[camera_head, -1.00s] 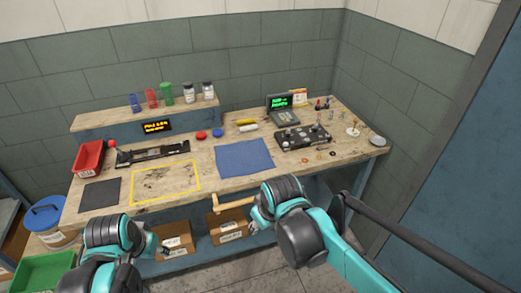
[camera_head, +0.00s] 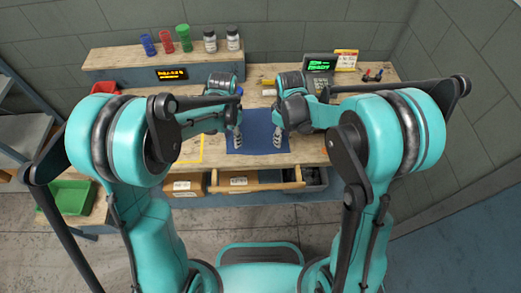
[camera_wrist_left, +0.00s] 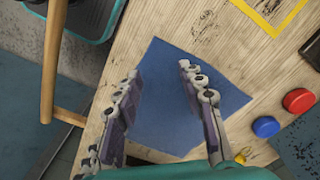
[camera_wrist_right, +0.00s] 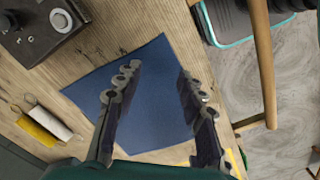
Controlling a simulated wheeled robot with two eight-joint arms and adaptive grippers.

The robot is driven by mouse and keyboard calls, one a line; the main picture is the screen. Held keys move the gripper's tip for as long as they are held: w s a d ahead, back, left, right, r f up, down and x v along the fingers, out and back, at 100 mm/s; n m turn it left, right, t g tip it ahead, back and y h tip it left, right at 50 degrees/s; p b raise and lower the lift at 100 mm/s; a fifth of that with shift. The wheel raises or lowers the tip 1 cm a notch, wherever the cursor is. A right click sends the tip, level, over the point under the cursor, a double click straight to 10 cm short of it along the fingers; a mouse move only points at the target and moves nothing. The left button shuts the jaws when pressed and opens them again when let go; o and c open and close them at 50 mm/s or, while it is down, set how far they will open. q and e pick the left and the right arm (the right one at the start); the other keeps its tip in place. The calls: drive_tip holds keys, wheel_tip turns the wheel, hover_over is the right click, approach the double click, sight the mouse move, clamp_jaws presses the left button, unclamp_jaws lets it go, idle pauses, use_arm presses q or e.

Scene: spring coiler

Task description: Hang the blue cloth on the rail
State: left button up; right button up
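The blue cloth (camera_head: 258,128) lies flat on the wooden workbench near its front edge. The wooden rail (camera_head: 262,186) runs along the front of the bench, just below the cloth in the head view; it also shows in the left wrist view (camera_wrist_left: 52,65) and the right wrist view (camera_wrist_right: 264,60). My left gripper (camera_wrist_left: 160,78) is open over the cloth's left part, fingers pointing down. My right gripper (camera_wrist_right: 160,76) is open over its right part. Both are empty. I cannot tell whether the fingertips touch the cloth. My arms hide parts of the bench.
A shelf (camera_head: 115,57) with cups and jars stands at the back left. A lit display unit (camera_head: 319,66) stands behind my right gripper. Red (camera_wrist_left: 298,101) and blue caps (camera_wrist_left: 265,127) lie beside the cloth. A yellow-outlined area is left of it. Boxes sit below the bench.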

sight(234, 148)
use_arm(q)
drive_tip(key=f, duration=0.4)
drive_tip(key=shift+w+d, duration=0.1)
drive_tip(key=shift+w, duration=0.15)
use_arm(e)
drive_tip(key=f, duration=0.4)
drive_tip(key=shift+w+d, duration=0.1)
drive_tip(key=shift+w, duration=0.15)
use_arm(q)
drive_tip(key=shift+s+f, duration=0.1)
drive_tip(key=shift+f, duration=0.25)
use_arm(e)
drive_tip(key=shift+s+f, duration=0.1)
drive_tip(key=shift+f, duration=0.25)
use_arm(q)
drive_tip(key=shift+f, duration=0.2)
use_arm(e)
drive_tip(key=shift+f, duration=0.2)
use_arm(q)
drive_tip(key=shift+r, duration=0.1)
drive_tip(key=c, duration=0.5)
use_arm(e)
drive_tip(key=c, duration=0.5)
use_arm(q)
clamp_jaws()
use_arm(e)
clamp_jaws()
drive_tip(key=shift+f, duration=0.1)
